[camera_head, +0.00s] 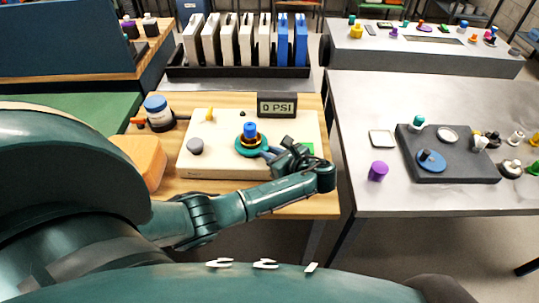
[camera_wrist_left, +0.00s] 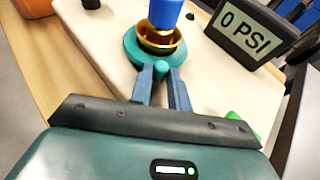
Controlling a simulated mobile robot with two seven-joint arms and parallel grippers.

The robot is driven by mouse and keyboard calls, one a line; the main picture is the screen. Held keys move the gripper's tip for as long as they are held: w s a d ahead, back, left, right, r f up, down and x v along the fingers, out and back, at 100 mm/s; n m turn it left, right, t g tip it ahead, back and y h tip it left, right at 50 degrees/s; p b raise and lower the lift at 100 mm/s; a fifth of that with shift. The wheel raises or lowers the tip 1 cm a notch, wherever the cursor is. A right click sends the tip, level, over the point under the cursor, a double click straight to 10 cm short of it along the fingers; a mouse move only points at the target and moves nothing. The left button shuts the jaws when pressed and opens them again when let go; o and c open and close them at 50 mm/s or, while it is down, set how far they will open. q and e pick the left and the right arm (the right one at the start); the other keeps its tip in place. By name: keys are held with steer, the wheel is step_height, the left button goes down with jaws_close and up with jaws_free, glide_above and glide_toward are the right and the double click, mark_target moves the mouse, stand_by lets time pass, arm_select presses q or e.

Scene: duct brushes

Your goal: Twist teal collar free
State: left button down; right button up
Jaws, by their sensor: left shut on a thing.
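The teal collar (camera_head: 249,149) is a ring lying around the base of a brass cup with a blue cylinder (camera_head: 250,130) standing in it, on a cream board (camera_head: 204,165). In the left wrist view the collar (camera_wrist_left: 134,48) has a small teal knob on its near side. My left gripper (camera_head: 270,154) reaches the collar from the right. In the left wrist view the left gripper (camera_wrist_left: 163,80) is shut on that knob, one finger on each side. The collar's far side is partly hidden behind the brass cup (camera_wrist_left: 160,41). My right gripper is not in view.
A "0 PSI" display (camera_head: 277,105) stands at the board's back edge. A grey knob (camera_head: 195,147) is on the board's left. An orange block (camera_head: 141,160) and a blue-topped jar (camera_head: 158,112) are left of the board. A dark tray (camera_head: 470,171) lies on the right table.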

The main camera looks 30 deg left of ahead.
arm_select(q)
steer(key=shift+w, duration=0.1)
steer(key=c, duration=1.3)
jaws_free()
steer(key=shift+d, duration=0.1)
steer(key=v, duration=1.3)
steer(key=shift+w+f, duration=0.1)
steer(key=shift+d+b, duration=0.1)
steer(key=shift+b, duration=0.2)
